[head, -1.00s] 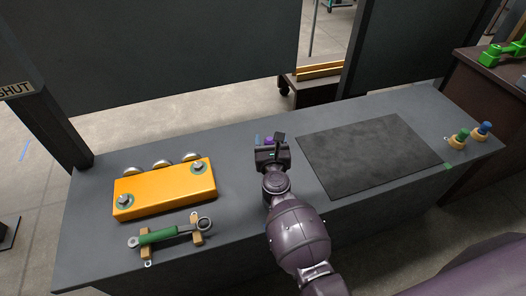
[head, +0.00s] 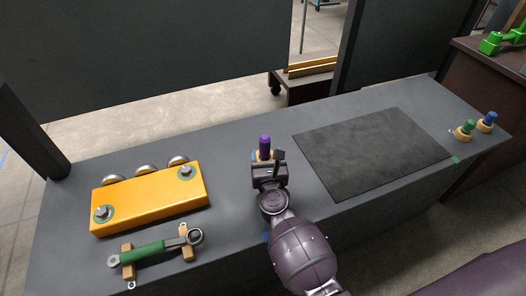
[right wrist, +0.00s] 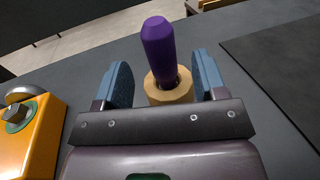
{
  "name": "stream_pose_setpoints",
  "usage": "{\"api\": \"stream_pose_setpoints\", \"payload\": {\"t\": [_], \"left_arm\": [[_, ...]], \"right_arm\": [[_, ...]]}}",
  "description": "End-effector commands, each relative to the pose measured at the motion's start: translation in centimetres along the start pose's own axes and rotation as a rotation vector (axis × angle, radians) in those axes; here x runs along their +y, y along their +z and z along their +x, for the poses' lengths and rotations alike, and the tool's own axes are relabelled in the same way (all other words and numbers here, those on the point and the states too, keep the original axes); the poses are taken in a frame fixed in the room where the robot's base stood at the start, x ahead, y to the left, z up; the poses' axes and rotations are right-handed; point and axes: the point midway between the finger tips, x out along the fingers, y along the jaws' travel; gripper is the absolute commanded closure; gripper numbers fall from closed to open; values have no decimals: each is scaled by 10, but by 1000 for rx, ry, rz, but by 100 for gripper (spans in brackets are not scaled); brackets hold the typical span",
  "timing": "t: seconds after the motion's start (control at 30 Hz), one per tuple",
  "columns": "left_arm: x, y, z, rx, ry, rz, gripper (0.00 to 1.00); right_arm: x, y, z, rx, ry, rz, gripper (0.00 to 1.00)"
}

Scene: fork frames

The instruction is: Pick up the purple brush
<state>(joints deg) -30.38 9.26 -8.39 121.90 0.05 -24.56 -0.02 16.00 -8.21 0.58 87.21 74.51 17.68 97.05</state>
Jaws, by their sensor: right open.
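The purple brush (head: 265,146) stands upright on the grey bench, just beyond my right gripper (head: 267,160). In the right wrist view the brush (right wrist: 159,50) shows as a purple handle rising from a round wooden holder (right wrist: 168,92). My right gripper (right wrist: 160,86) is open there, with one blue-padded finger on each side of the brush and holder. I see a gap on both sides, so the fingers do not seem to touch it. The lower end of the brush is hidden in the holder. My left gripper is not in view.
An orange block with bolts (head: 150,198) and a green-handled wrench (head: 155,250) on wooden rests are at the left. A dark mat (head: 370,150) lies right of my gripper. Green (head: 467,127) and blue (head: 488,119) handled pieces in wooden holders stand at the far right.

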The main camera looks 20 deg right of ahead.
Motion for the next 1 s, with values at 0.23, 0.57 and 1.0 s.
{"api": "stream_pose_setpoints", "payload": {"t": [0.23,0.57,1.0], "left_arm": [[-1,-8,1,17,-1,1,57],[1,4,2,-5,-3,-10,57],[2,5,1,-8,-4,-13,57]], "right_arm": [[0,4,16,-4,0,0,35],[0,2,53,-2,0,0,35],[0,4,63,-3,-1,0,41]]}}
